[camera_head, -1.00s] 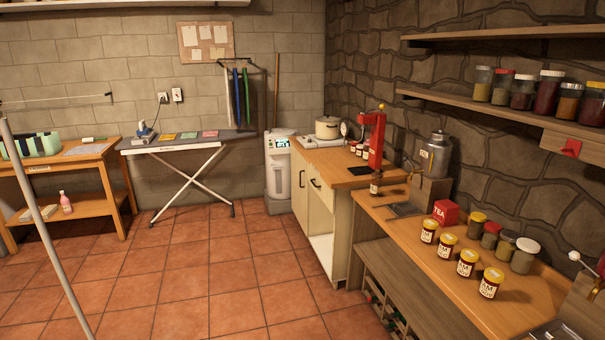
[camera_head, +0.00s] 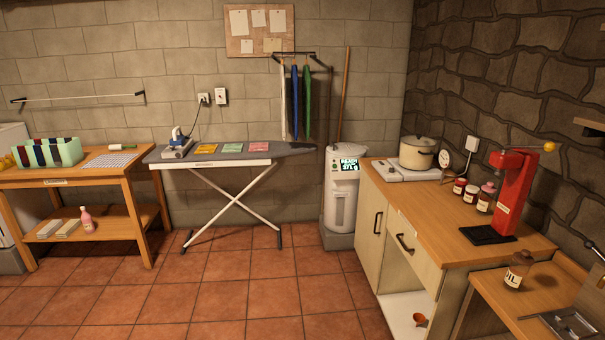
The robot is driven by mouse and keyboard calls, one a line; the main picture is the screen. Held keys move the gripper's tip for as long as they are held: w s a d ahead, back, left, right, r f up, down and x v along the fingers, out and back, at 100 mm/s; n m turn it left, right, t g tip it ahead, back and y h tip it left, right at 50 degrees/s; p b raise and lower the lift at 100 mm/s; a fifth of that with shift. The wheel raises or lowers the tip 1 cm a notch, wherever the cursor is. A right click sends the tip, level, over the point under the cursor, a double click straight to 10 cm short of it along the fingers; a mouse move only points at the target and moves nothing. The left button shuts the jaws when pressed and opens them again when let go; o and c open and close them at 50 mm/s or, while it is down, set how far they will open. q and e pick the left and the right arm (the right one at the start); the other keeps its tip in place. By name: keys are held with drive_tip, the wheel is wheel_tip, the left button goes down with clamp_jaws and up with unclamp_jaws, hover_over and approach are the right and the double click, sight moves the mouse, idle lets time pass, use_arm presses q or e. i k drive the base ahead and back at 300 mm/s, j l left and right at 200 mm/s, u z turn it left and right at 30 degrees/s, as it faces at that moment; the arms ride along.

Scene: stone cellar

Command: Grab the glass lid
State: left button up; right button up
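A cream pot (camera_head: 417,155) stands on a white hob at the back of the wooden counter, on the right side of the head view. A lid (camera_head: 419,142) appears to sit on top of the pot; it is too small to tell for sure whether it is glass. Neither of my grippers is in view.
The counter (camera_head: 450,230) also holds a red press (camera_head: 515,195), several jars and a black mat (camera_head: 487,235). A white appliance (camera_head: 342,190) stands left of the cabinet. An ironing board (camera_head: 235,156) and a workbench (camera_head: 85,176) line the back wall. The tiled floor (camera_head: 230,300) is clear.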

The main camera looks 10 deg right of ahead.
sight(417, 141)
drive_tip(key=i, duration=1.1)
drive_tip(key=i+j+z, duration=0.1)
drive_tip(key=i, duration=1)
drive_tip(key=i+z, duration=0.5)
drive_tip(key=i+j+z, duration=0.25)
drive_tip(key=z, duration=0.2)
drive_tip(key=i+j+z, duration=0.35)
drive_tip(key=z, duration=0.15)
drive_tip(key=i+j+z, duration=0.3)
drive_tip(key=j+z, duration=0.15)
